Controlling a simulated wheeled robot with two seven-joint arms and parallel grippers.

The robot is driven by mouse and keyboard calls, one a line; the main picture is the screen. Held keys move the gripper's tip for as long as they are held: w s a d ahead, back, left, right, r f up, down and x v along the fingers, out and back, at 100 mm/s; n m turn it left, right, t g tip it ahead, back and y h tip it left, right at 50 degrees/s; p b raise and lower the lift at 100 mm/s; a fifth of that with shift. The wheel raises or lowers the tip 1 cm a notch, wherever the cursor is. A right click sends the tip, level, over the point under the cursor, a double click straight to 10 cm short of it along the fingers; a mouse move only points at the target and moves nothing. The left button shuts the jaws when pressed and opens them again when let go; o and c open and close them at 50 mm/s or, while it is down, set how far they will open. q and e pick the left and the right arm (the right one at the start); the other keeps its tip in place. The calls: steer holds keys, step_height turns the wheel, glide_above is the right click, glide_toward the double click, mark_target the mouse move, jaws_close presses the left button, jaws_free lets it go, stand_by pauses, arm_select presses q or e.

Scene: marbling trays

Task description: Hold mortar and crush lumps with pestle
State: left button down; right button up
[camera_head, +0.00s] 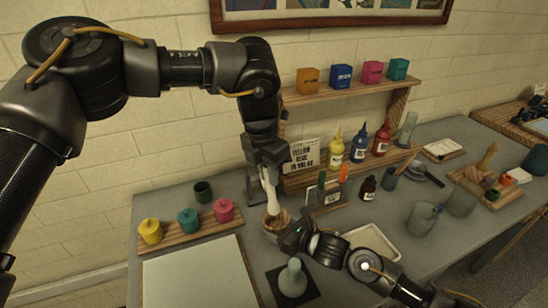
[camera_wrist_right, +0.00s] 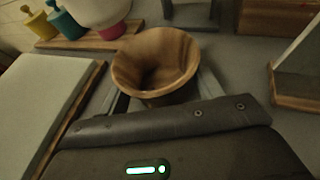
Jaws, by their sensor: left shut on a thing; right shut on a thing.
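My left gripper (camera_head: 266,163) points down and is shut on a pale pestle (camera_head: 270,192), which hangs nearly upright. Its lower end overlaps the wooden mortar (camera_head: 274,222) in the head view. My right gripper (camera_head: 296,236) reaches in from the right and is shut on the mortar. In the right wrist view the mortar (camera_wrist_right: 155,62) stands upright between the fingers, its hollow dark. There a pale rounded shape, apparently the pestle's end (camera_wrist_right: 95,12), shows apart from the mortar, beyond its rim at upper left. I cannot make out any lumps inside.
A wooden tray (camera_head: 190,237) with yellow, teal and pink pots lies left. A pale flat panel (camera_head: 200,277) is in front. A grey cone-shaped object (camera_head: 293,278) on a dark square and a white tray (camera_head: 372,240) flank my right arm. Bottles and a shelf (camera_head: 350,92) stand behind.

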mark_target(270, 195)
arm_select(q)
steer(key=shift+w+r, duration=0.1)
steer(key=shift+w, duration=0.5)
steer(key=shift+d, duration=0.1)
steer(key=shift+f, duration=4.4)
steer(key=c, duration=2)
jaws_free()
jaws_close()
